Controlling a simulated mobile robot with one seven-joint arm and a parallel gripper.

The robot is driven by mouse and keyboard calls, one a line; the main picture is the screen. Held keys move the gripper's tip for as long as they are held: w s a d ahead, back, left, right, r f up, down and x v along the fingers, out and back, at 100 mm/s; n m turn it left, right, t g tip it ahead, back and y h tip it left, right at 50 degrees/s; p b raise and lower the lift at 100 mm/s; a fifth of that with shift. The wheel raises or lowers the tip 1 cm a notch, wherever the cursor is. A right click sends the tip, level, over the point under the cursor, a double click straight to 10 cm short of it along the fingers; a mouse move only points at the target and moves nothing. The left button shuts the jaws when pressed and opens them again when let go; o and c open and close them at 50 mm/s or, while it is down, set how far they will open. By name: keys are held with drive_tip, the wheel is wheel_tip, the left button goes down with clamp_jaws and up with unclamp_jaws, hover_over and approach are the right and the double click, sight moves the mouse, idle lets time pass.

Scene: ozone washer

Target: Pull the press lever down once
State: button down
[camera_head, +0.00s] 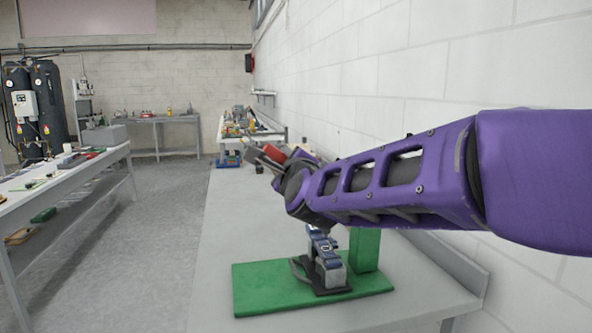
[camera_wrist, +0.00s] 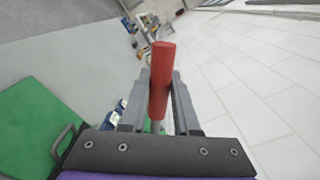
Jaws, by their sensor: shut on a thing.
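The press lever's red handle (camera_wrist: 162,78) stands between the two grey fingers of my gripper (camera_wrist: 160,100) in the wrist view, and the fingers are shut on it. In the head view, the red handle (camera_head: 274,153) and my gripper (camera_head: 268,160) show small at the far end of my purple arm, high above the bench. The press (camera_head: 332,268), with a grey body and dark base, stands on a green board (camera_head: 262,292) below the arm. My arm hides the upper press and most of the lever.
The grey bench (camera_head: 228,215) is clear to the left of the green board. A green block (camera_head: 365,250) stands upright behind the press. A white block wall (camera_head: 420,70) runs close along the right. Another bench with tools (camera_head: 250,128) stands farther back.

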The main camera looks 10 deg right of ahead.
drive_tip(key=shift+a+f+n, duration=0.3)
drive_tip(key=shift+f+n, duration=0.05)
drive_tip(key=shift+f, duration=0.15)
drive_tip(key=shift+a+f+n, duration=0.3)
drive_tip(key=shift+f+n, duration=0.05)
drive_tip(key=shift+f, duration=0.15)
drive_tip(key=shift+a+f+n, duration=0.3)
drive_tip(key=shift+f+n, duration=0.1)
drive_tip(key=shift+f, duration=0.2)
drive_tip(key=shift+a+f+n, duration=0.25)
drive_tip(key=shift+f+n, duration=0.15)
drive_tip(key=shift+f, duration=0.3)
drive_tip(key=shift+a+f+n, duration=0.2)
drive_tip(key=shift+f+n, duration=0.2)
drive_tip(key=shift+f, duration=0.2)
drive_tip(key=shift+a+f+n, duration=0.2)
drive_tip(key=shift+f+n, duration=0.2)
drive_tip(key=shift+f, duration=0.3)
